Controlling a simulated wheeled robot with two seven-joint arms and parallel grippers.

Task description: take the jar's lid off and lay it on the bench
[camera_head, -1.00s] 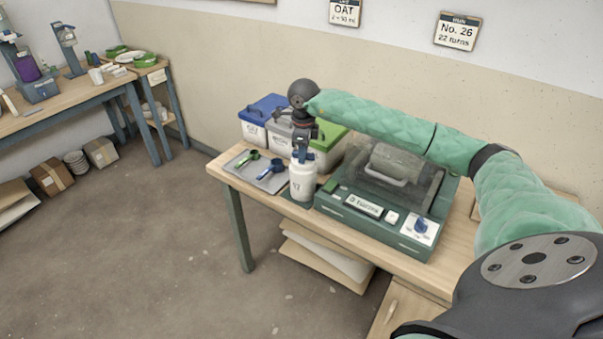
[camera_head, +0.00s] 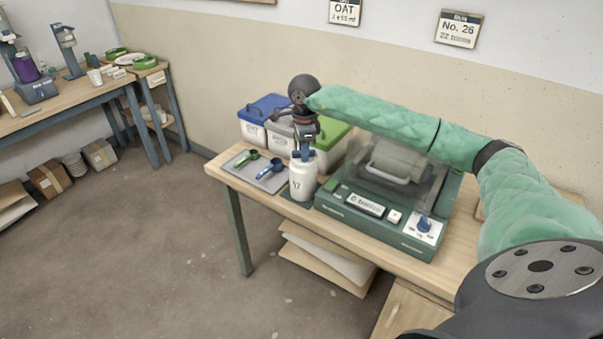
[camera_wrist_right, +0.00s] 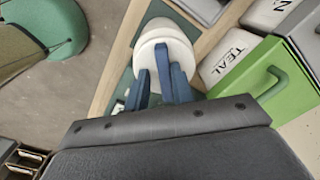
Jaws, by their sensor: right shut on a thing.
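My right gripper (camera_head: 303,155) points down at the jar's top from above. In the right wrist view its blue fingers (camera_wrist_right: 163,85) are shut on the round white lid (camera_wrist_right: 150,57). The jar's pale body (camera_wrist_right: 166,28) shows just beyond the lid. I cannot tell whether the lid still touches the jar's rim. My left gripper is out of view.
A grey tray (camera_head: 243,169) with a green scoop (camera_head: 247,158) and a blue scoop (camera_head: 268,168) lies left of the jar. The green machine (camera_head: 375,220) stands close on the right. Blue-, grey- and green-lidded buckets stand behind, including the green-lidded one (camera_wrist_right: 255,95).

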